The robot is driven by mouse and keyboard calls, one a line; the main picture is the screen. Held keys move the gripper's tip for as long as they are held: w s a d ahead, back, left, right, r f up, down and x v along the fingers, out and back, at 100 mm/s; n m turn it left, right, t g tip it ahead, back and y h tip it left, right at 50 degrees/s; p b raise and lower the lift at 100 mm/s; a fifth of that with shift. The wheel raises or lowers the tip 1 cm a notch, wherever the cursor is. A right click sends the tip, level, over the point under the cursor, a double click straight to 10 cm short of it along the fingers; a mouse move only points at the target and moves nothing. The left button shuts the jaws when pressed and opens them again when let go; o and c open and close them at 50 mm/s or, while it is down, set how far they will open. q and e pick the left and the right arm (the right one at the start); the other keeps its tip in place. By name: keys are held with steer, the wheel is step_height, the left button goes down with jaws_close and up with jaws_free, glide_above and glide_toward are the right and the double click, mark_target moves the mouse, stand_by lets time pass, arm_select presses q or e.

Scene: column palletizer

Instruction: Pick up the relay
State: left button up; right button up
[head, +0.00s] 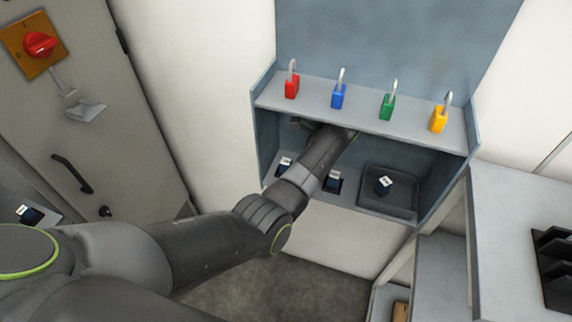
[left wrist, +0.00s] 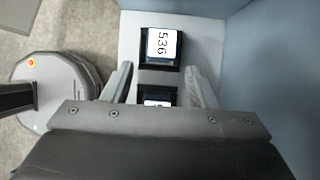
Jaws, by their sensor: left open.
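In the head view, dark relays with white labels sit in the lower bay of a blue-grey cabinet: one relay (head: 285,163) at the left, one (head: 333,181) in the middle, and one (head: 384,184) in a dark tray (head: 402,203) at the right. My left arm reaches into this bay, and its gripper is largely hidden under the upper shelf. In the left wrist view my left gripper (left wrist: 160,67) is open and empty. A relay marked 536 (left wrist: 163,45) lies just beyond its fingertips. A second relay (left wrist: 157,98) shows between the fingers, partly covered by the gripper body.
Red (head: 291,86), blue (head: 338,96), green (head: 387,106) and yellow (head: 438,119) padlocks stand on the upper shelf (head: 360,118), above my arm. Another relay (head: 28,213) lies at the far left. A grey cabinet with a red switch (head: 39,43) stands left.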

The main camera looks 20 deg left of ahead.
mark_target(284, 161)
arm_select(q)
steer(key=a, duration=0.2)
steer(key=a+p, duration=0.1)
steer(key=a, duration=0.1)
steer(key=shift+f, duration=0.55)
steer(key=shift+c, duration=0.2)
arm_select(e)
steer(key=shift+a+r, duration=0.45)
steer(key=shift+r, duration=0.3)
arm_select(q)
steer(key=shift+d, duration=0.1)
steer(key=shift+c, duration=1.1)
steer(key=c, duration=0.8)
arm_select(e)
steer(key=shift+d, duration=0.3)
arm_select(q)
steer(key=shift+r, duration=0.15)
arm_select(e)
steer(key=shift+r, duration=0.15)
arm_select(q)
steer(key=shift+r+p, duration=0.5)
steer(key=shift+p, duration=0.4)
arm_select(e)
steer(key=shift+d+r, duration=0.2)
steer(key=shift+r, duration=0.55)
